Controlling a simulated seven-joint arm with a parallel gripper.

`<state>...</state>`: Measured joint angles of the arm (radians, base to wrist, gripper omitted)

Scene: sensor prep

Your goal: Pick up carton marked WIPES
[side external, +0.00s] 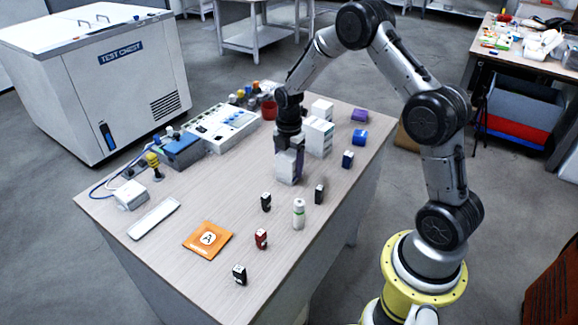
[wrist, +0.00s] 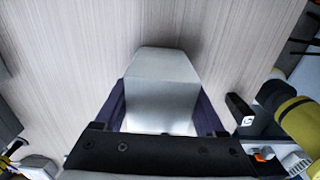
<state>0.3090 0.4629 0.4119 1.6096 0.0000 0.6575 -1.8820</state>
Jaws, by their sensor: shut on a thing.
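My gripper (side external: 290,150) points down over the table and is shut on a pale grey-white carton (side external: 286,168). In the wrist view the same carton (wrist: 162,85) stands between the two dark purple fingers of my gripper (wrist: 163,112). No lettering can be read on its visible faces, so I cannot tell whether it is marked WIPES. The carton looks upright, with its lower end at or very close to the table top; I cannot tell if it touches. The fingers hide part of its sides.
Other white cartons (side external: 318,136) stand just behind and right of the held one. Blue (side external: 360,137) and purple (side external: 360,115) items lie farther right. A white bottle (side external: 299,214) and several small dark blocks stand in front. An orange card (side external: 208,240) lies front left.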

